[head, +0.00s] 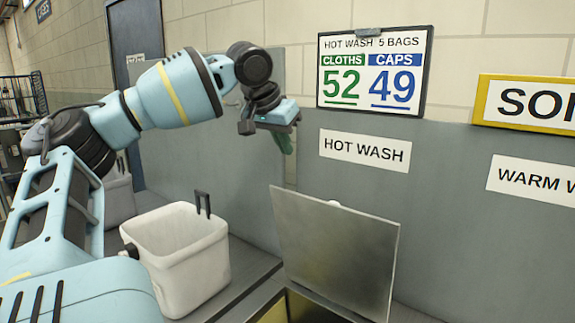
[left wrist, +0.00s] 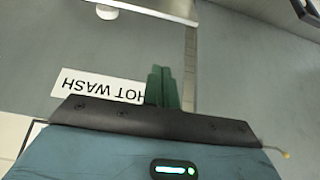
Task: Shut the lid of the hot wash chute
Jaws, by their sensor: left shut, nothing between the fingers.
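The hot wash chute lid (head: 335,250) is a flat grey metal plate. It stands raised, tilted back toward the wall, below the "HOT WASH" sign (head: 365,150). A yellow-edged part of the chute (head: 274,312) shows at its foot; the opening is mostly cut off by the frame. My left gripper (head: 287,143) is shut and empty, near the wall, above and left of the lid and not touching it. Its green fingers show together in the left wrist view (left wrist: 162,88), beside the upside-down sign (left wrist: 98,86). My right gripper is not in view.
A white bin (head: 180,250) with a dark upright handle stands on the counter left of the lid. A score board (head: 372,72) hangs on the wall above the sign. A yellow-framed sign (head: 527,104) is at the right. The air in front of the lid looks clear.

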